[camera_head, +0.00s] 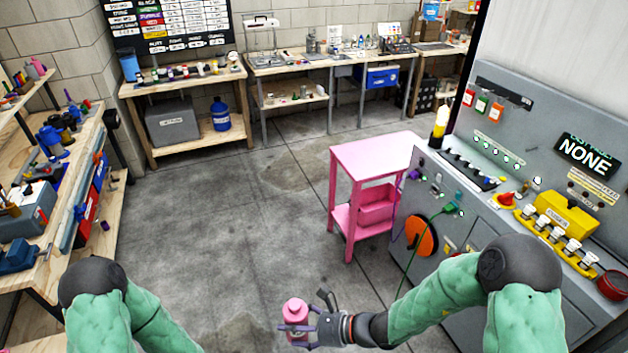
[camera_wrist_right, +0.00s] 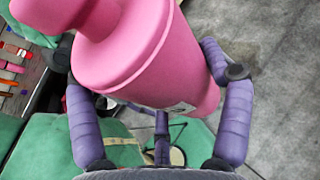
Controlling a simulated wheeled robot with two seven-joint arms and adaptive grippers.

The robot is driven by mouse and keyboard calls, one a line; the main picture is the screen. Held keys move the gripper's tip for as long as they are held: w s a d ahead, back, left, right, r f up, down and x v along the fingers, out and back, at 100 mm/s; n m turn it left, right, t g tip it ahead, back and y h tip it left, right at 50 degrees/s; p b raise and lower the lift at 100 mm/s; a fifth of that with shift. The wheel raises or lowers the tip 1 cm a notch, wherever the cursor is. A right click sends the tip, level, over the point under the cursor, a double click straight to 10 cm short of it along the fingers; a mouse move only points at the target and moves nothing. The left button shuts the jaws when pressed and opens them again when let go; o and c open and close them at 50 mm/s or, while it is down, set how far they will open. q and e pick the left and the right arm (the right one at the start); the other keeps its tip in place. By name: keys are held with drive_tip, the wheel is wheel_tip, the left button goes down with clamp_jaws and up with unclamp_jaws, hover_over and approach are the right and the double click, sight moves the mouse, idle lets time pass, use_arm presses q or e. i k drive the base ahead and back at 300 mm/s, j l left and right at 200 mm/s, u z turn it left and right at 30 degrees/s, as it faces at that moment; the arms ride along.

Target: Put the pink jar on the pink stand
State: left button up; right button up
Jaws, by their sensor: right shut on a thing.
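The pink jar (camera_head: 295,312) is held in my right gripper (camera_head: 299,331), low in front of me above the grey floor. In the right wrist view the pink jar (camera_wrist_right: 150,60) fills the upper middle. The purple fingers of my right gripper (camera_wrist_right: 160,100) close around its sides, and its far end is cut off by the frame. The pink stand (camera_head: 375,155) has a flat, bare top and a lower shelf with a pink box. It stands ahead of the held jar, a little to the right and apart from it. My left gripper is not in view; only part of the left arm shows.
A grey machine panel (camera_head: 480,190) stands right beside the pink stand. A cluttered wooden workbench (camera_head: 85,170) runs along the left. More benches (camera_head: 185,85) line the back wall. A green cable (camera_head: 408,262) hangs from the machine. The floor (camera_head: 240,230) in the middle is clear.

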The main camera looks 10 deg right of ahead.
sight(394, 154)
drive_tip(key=i+l+z, duration=0.2)
drive_tip(key=i, duration=0.85)
drive_tip(key=i+z, duration=0.2)
drive_tip(key=i, duration=0.85)
drive_tip(key=i+j+z, duration=0.2)
drive_tip(key=i, duration=0.85)
